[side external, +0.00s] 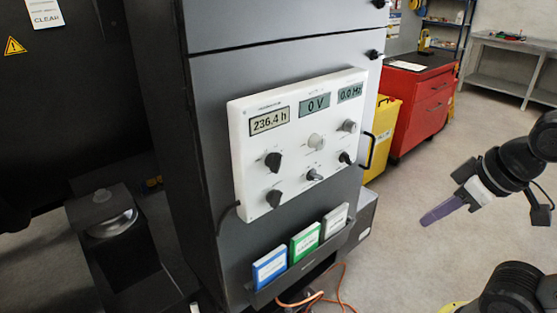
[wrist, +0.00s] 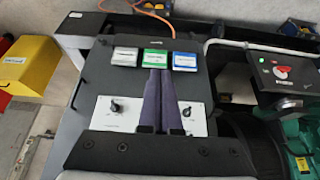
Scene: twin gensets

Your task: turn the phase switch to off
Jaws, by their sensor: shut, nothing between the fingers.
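A white control panel (side external: 295,195) with three displays and several knobs is on the front of a grey cabinet in the side external view. Its labels are too small to read, so I cannot tell which knob is the phase switch. The lower row has a left black knob (side external: 274,197), a middle knob (side external: 313,175) and a right black knob (side external: 345,157). In the wrist view the panel is partly hidden by my fingers; a black knob (wrist: 114,107) shows left of them and another knob (wrist: 187,112) right. My gripper (side external: 428,218) is shut and empty, well apart from the panel.
Blue, green and white binders (side external: 305,243) stand in a holder below the panel. A black handle (side external: 369,150) sticks out at the panel's right. A yellow bin (side external: 381,135) and red cabinet (side external: 418,105) stand behind. A second panel with a red switch (wrist: 281,73) is at right in the wrist view.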

